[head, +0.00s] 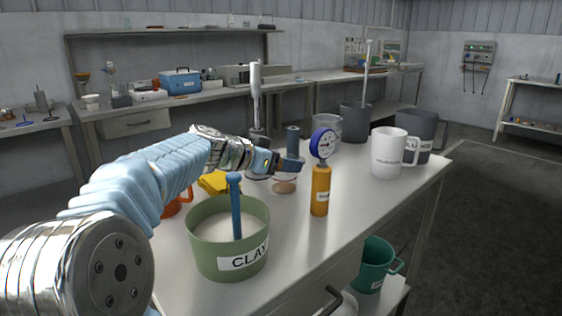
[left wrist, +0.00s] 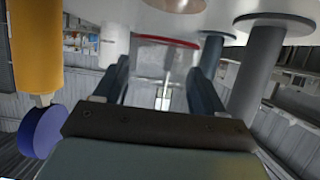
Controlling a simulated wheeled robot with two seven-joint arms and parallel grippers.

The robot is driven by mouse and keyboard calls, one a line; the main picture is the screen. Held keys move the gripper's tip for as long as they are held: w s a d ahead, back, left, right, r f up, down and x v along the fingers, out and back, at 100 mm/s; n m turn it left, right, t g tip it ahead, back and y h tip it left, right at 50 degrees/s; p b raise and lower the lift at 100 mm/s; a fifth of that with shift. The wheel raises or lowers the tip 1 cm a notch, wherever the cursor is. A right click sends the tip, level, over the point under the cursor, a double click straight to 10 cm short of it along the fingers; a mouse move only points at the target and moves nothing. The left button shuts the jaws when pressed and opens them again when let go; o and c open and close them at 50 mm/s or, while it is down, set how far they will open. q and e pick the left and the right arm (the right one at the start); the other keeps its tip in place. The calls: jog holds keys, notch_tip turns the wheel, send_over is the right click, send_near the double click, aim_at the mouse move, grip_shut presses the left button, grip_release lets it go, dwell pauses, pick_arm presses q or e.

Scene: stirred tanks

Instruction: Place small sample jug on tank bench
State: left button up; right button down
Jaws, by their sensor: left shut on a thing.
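My left gripper (head: 278,164) reaches in from the left, low over the bench's middle. In the left wrist view its two fingers (left wrist: 162,85) flank a clear see-through vessel with a red edge (left wrist: 166,41), which seems to be the small sample jug. The gripper is shut on it. In the head view the jug is mostly hidden by the gripper, so I cannot tell whether it touches the surface. The tank bench (head: 365,200) is the pale table below. A small round brownish disc (head: 285,187) lies just under the gripper. My right gripper is not in view.
A green CLAY tub (head: 212,250) stands at front left. An orange cylinder with a blue gauge (head: 320,190) stands right of my gripper. A white mug (head: 388,155), dark tanks (head: 354,122) and a clear jar (head: 327,130) stand farther back. The right front bench surface is clear.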

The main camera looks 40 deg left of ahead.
pick_arm(q)
jog(key=o, duration=1.1)
jog(key=shift+c, duration=0.2)
jog(key=shift+r+p, duration=0.15)
jog(key=shift+p, duration=0.15)
jog(key=d+b+v, duration=0.1)
jog(key=v, duration=1.1)
jog(key=shift+a+b, duration=0.4)
jog(key=shift+a, duration=0.05)
